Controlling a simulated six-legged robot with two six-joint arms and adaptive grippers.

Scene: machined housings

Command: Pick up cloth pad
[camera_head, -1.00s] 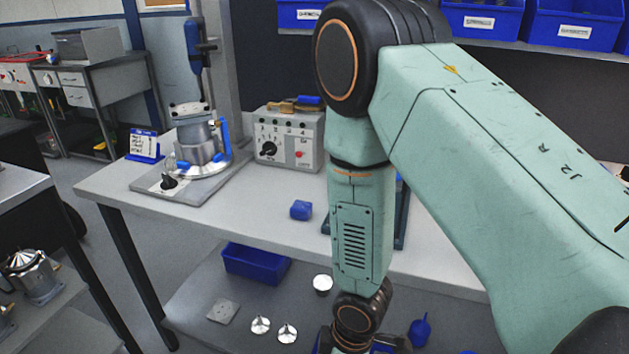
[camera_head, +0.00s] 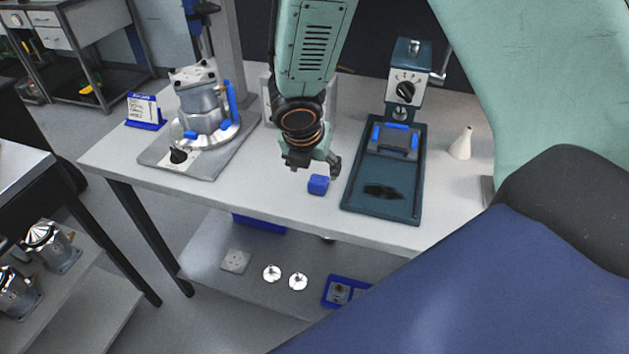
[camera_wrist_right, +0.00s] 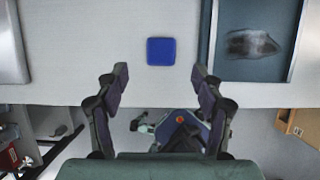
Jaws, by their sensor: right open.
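A small blue pad (camera_head: 318,185), which I take to be the cloth pad, lies on the grey-white bench near its front edge, left of a dark teal tray. In the right wrist view the pad (camera_wrist_right: 161,51) is a blue square, centred between the fingers and beyond their tips. My right gripper (camera_head: 312,170) hangs over the bench just above the pad in the head view. In the wrist view its fingers (camera_wrist_right: 160,75) are spread apart with nothing between them. It does not appear to touch the pad. My left gripper is not in view.
The teal press tray (camera_head: 352,203) holds a dark patch and a blue-edged vise. A metal housing on a fixture (camera_head: 205,110) stands at left. A control box is partly hidden behind my arm. A white bottle (camera_head: 462,143) stands right. Discs and a blue tray (camera_head: 345,291) lie below.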

